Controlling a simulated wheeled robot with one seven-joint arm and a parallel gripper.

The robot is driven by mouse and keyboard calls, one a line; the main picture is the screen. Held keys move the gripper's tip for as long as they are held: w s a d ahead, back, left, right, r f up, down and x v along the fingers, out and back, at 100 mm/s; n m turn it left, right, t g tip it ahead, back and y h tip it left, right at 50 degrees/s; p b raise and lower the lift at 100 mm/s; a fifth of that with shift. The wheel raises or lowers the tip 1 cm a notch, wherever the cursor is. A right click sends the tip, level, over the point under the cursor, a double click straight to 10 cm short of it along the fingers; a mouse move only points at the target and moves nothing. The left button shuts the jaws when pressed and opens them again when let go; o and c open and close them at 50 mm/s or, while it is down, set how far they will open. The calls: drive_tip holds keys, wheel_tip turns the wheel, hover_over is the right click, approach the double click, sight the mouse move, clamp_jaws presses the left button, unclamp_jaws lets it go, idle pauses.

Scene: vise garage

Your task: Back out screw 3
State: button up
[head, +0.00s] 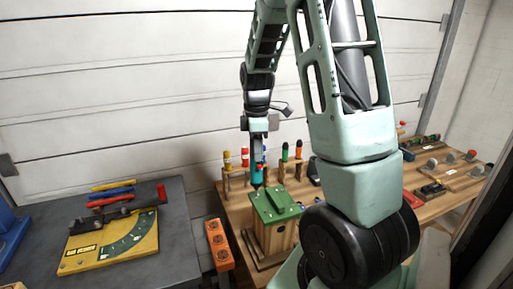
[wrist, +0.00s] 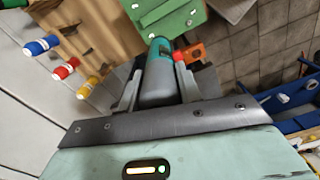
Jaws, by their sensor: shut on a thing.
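A wooden box with a green sloped roof stands on the workbench in the head view, its roof (head: 268,205) dotted with small screws. The roof (wrist: 172,18) shows at the top of the wrist view with several silver screw heads. I cannot tell which is screw 3. My gripper (head: 258,160) points down over the roof, shut on a grey and teal driver (head: 257,174). In the wrist view the driver (wrist: 158,88) lies between the fingers of my gripper (wrist: 159,70) and points at the roof. Its tip is hidden, so contact with a screw cannot be told.
Several coloured-handled tools (head: 284,152) stand in a rack behind the box. An orange block with holes (head: 217,241) is at the bench's left edge. A grey table (head: 180,228) at left carries a yellow gauge plate (head: 108,245). My arm covers the bench's middle.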

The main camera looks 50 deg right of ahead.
drive_tip(key=shift+s+f+b, duration=0.1)
drive_tip(key=shift+f+b, duration=0.25)
drive_tip(key=shift+f, duration=0.15)
idle(1.3)
drive_tip(key=shift+s+a+r, duration=0.1)
idle(1.1)
drive_tip(key=shift+r+p, duration=0.1)
drive_tip(key=shift+p, duration=0.25)
drive_tip(key=shift+w+r+p, duration=0.15)
drive_tip(key=shift+r+p, duration=1.25)
drive_tip(key=shift+r, duration=0.45)
drive_tip(key=shift+w+r+p, duration=0.1)
drive_tip(key=shift+r+p, duration=1.25)
drive_tip(key=shift+r, duration=0.45)
